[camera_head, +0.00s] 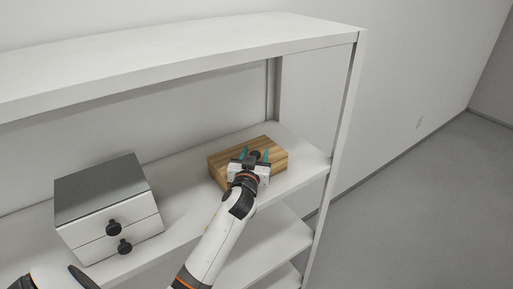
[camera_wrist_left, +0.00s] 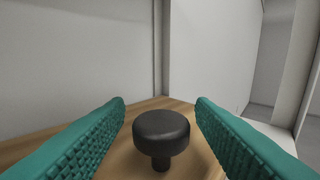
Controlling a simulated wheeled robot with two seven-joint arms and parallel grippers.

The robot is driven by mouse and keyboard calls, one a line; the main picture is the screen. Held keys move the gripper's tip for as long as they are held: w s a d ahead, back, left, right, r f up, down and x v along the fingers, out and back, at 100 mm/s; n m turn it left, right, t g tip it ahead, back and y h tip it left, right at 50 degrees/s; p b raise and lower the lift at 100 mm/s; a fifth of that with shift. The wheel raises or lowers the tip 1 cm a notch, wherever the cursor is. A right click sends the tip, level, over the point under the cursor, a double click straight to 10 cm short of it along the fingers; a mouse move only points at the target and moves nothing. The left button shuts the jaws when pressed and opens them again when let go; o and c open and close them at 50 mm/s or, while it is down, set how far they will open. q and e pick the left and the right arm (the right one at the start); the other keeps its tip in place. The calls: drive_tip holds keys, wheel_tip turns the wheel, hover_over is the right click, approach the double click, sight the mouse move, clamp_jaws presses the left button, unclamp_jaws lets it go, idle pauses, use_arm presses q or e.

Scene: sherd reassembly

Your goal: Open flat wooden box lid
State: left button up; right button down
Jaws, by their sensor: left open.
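The flat wooden box (camera_head: 224,157) sits on the white shelf in the head view, to the right of the middle. Its wooden top lies flat, and a lid seam is too small to make out. A round black knob (camera_wrist_left: 161,133) stands up from the wood (camera_wrist_left: 122,152) in the left wrist view. My left gripper (camera_head: 255,153) is over the box. Its two teal fingers (camera_wrist_left: 160,112) are open, one on each side of the knob, with a visible gap to it on both sides. My arm hides the front part of the box in the head view. My right gripper is not seen.
A small drawer cabinet (camera_head: 107,205) with a dark grey top and two black knobs stands left on the same shelf. An upper shelf board (camera_head: 180,55) runs above. A shelf post (camera_head: 342,115) stands to the right. Bare shelf (camera_head: 185,180) separates cabinet and box.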

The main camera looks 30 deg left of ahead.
use_arm(q)
drive_tip(key=shift+w+a+r, duration=0.1)
drive_tip(key=shift+w+a, duration=0.05)
drive_tip(key=shift+w, duration=0.35)
drive_tip(key=shift+w+a, duration=0.1)
drive_tip(key=shift+w, duration=0.25)
drive_tip(key=shift+a, duration=0.1)
drive_tip(key=shift+w, duration=0.1)
drive_tip(key=shift+c, duration=1.1)
clamp_jaws()
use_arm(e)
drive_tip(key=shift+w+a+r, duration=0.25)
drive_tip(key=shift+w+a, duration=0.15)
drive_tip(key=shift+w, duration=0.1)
